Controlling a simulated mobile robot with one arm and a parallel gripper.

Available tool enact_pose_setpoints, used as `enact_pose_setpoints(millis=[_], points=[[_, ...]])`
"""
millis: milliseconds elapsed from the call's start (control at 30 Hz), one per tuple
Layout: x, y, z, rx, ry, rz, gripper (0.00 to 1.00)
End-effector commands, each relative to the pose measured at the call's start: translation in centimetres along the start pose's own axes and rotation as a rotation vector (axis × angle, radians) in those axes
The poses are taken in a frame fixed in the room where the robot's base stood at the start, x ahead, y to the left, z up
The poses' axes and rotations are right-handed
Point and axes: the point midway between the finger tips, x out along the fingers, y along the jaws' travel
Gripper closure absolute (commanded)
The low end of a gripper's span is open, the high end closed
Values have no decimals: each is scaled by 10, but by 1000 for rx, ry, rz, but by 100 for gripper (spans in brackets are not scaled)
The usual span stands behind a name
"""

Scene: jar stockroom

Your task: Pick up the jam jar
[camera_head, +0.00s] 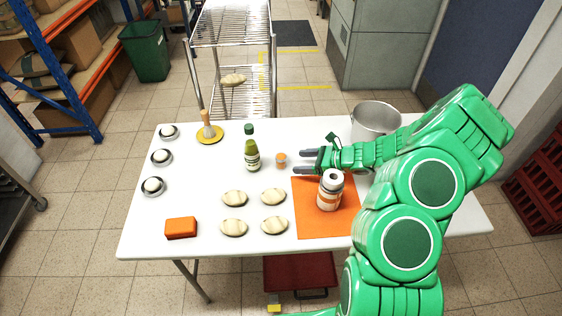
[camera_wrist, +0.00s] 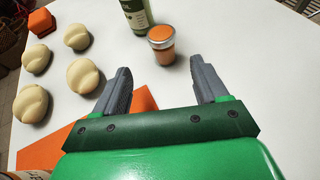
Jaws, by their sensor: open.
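The jam jar (camera_head: 281,160) is small, with an orange lid and orange contents, and stands upright on the white table. It also shows in the wrist view (camera_wrist: 161,45), just beyond the fingertips and between their lines. My gripper (camera_head: 304,162) is open and empty, low over the table to the right of the jar, with its fingers pointing at it. In the wrist view, my gripper's two grey fingers (camera_wrist: 161,80) are spread apart with bare table between them. The jar is apart from both fingers.
A green bottle (camera_head: 252,153) stands close to the jar's left. A white jar (camera_head: 330,190) stands on an orange mat (camera_head: 310,222) in front of my gripper. Several bread rolls (camera_head: 234,198) lie front left. A metal pot (camera_head: 376,118) stands behind my arm.

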Motion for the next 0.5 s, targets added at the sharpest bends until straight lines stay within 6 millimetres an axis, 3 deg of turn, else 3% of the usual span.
enact_pose_setpoints(millis=[500], points=[[33, -2, -2, 0, 0, 1, 27]])
